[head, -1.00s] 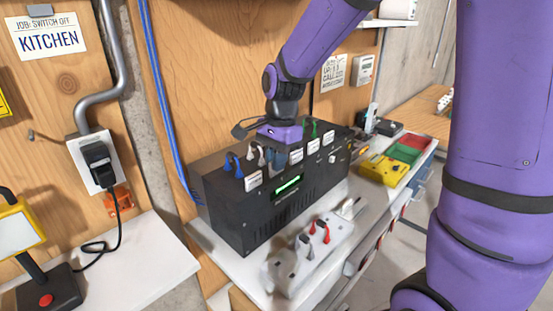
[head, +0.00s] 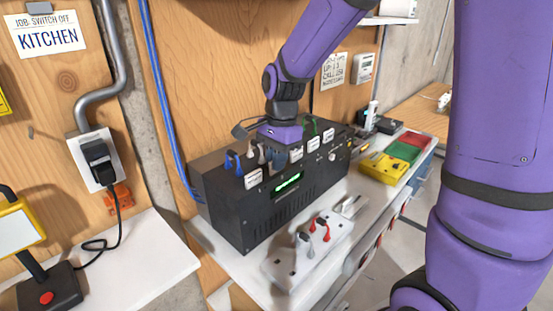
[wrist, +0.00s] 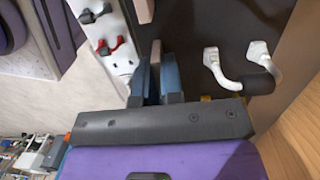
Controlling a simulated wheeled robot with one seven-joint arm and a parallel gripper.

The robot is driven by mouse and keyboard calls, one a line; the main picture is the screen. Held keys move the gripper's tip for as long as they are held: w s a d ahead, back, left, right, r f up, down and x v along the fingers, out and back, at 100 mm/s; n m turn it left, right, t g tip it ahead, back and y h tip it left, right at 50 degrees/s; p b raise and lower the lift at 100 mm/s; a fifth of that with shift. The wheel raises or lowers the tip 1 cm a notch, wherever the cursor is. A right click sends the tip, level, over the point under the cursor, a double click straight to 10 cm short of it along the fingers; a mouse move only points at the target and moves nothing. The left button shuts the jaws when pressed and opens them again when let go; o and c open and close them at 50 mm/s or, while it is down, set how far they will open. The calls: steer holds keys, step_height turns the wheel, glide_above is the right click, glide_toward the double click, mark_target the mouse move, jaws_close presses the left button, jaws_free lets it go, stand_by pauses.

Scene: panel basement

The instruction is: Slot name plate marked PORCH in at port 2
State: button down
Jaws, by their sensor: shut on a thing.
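A black box (head: 225,205) with a green display (head: 288,182) stands on the bench, with a row of white name plates along its upper front edge. One plate (head: 253,180) is left of my gripper, and others (head: 313,143) are to its right. Their lettering is too small to read. My gripper (head: 281,158) is at the box's upper front edge, between these plates. In the wrist view its blue fingers (wrist: 155,78) are shut on a thin pale edge (wrist: 155,55), which looks like a name plate. Its marking is hidden, and I cannot tell whether it touches the box.
Blue (head: 233,163), white and green plugs stand on the box top.

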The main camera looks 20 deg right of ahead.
steer(key=c, duration=0.8)
jaws_free()
steer(key=shift+r, duration=0.1)
steer(key=shift+r, duration=3.6)
steer(key=shift+r, duration=0.1)
steer(key=s+d+r+n+t, duration=0.2)
steer(key=s+n, duration=0.2)
steer(key=s, duration=0.3)
steer(key=s+d+r+n+t, duration=0.2)
steer(key=s+r+n, duration=0.1)
steer(key=s+n, duration=0.2)
steer(key=s+d+r+n+t+h, duration=0.1)
steer(key=s+d+r+n, duration=0.1)
steer(key=s, duration=0.7)
steer(key=shift+d+r+n+t, duration=0.2)
steer(key=shift+d+n, duration=0.05)
steer(key=shift+n, duration=0.4)
steer(key=shift+d+r+n+t, duration=0.2)
steer(key=shift+n, duration=0.45)
